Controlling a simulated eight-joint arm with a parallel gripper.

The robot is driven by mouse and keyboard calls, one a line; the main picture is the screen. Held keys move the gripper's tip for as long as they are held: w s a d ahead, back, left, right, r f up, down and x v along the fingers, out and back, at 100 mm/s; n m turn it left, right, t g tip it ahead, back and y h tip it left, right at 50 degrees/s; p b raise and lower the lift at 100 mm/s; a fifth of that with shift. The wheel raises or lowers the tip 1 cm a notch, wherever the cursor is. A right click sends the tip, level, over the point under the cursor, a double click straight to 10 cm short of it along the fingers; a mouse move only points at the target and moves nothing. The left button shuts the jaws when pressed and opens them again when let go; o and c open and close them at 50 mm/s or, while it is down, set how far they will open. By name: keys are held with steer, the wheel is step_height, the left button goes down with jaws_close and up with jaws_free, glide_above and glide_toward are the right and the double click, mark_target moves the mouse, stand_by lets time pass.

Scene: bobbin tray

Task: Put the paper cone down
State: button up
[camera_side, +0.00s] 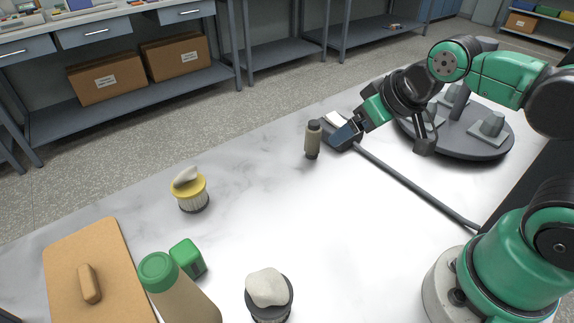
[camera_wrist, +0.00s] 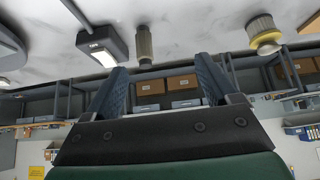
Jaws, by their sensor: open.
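My gripper (camera_side: 346,133) is open, low over the table's far side, with its blue fingers pointing left. In the wrist view the two fingers (camera_wrist: 162,66) are spread apart with nothing held between them. A small taupe cylinder with dark ends (camera_side: 312,140), possibly the paper cone, stands upright just left of the fingers; I cannot be sure that it is the cone. It also shows in the wrist view (camera_wrist: 144,43), beyond the fingertips and apart from them. No other clear cone shape shows.
A dark lamp-like head (camera_wrist: 104,44) on a long bar (camera_side: 415,184) lies close by my gripper. A round grey tray (camera_side: 458,151) with pegs is at right. The middle table is clear.

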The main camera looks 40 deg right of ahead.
mark_target(170, 265)
steer(key=a+n+t+y, duration=0.2)
steer(key=a+n+y, duration=0.45)
steer(key=a, duration=1.05)
steer(key=s+a+n+y, duration=0.1)
steer(key=s+a, duration=0.1)
steer(key=a, duration=0.1)
steer(key=s+a+r+n+y, duration=0.1)
steer(key=s+a+n+y, duration=0.1)
steer(key=a, duration=0.1)
steer(key=s+a+n+g+y, duration=0.1)
steer(key=s+a+y, duration=0.1)
steer(key=a, duration=0.2)
steer(key=shift+r+n, duration=0.35)
steer(key=shift+r, duration=0.05)
steer(key=shift+x, duration=2.7)
steer(key=shift+c, duration=0.3)
jaws_close()
